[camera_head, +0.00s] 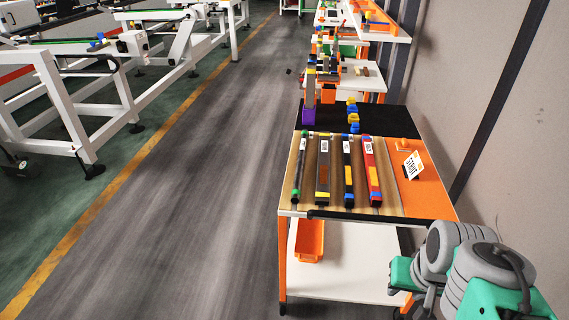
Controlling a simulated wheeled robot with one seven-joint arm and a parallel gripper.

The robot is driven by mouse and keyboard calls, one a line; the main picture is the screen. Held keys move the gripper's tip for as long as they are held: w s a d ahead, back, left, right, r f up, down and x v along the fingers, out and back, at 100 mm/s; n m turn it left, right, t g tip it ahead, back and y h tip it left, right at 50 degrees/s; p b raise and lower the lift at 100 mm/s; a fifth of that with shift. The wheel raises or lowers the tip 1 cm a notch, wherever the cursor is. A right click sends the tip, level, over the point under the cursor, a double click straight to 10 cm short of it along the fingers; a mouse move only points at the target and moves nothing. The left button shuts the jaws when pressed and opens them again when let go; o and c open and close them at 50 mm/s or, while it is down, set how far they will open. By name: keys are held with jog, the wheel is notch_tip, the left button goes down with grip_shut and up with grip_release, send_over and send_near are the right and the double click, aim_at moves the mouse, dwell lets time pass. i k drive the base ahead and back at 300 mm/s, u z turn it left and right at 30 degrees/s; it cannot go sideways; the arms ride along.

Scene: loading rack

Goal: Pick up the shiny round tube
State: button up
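Several long bars lie side by side, pointing away from me, on the wooden top of an orange-edged workbench (333,207). The leftmost is a thin dark bar with a pale label and a green end (299,168); it may be the shiny round tube, but the picture is too small to be sure. Right of it lie a brown bar (323,172), a black bar with yellow and blue parts (348,175) and a red bar (371,172). My grey and green arm is at the lower right, beside the bench. My gripper is not in view.
A white card with lettering (413,165) stands on the orange right part of the top. An orange bin (309,240) sits on the lower shelf. More benches stand behind, and a wall (525,130) runs along the right. The grey floor (190,200) to the left is clear.

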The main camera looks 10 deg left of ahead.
aim_at(295, 197)
jog(key=u, duration=0.75)
jog(key=i, duration=0.7)
jog(key=u, duration=1.35)
jog(key=i, duration=1.75)
jog(key=z, duration=0.65)
jog(key=i, duration=0.7)
jog(key=z, duration=0.45)
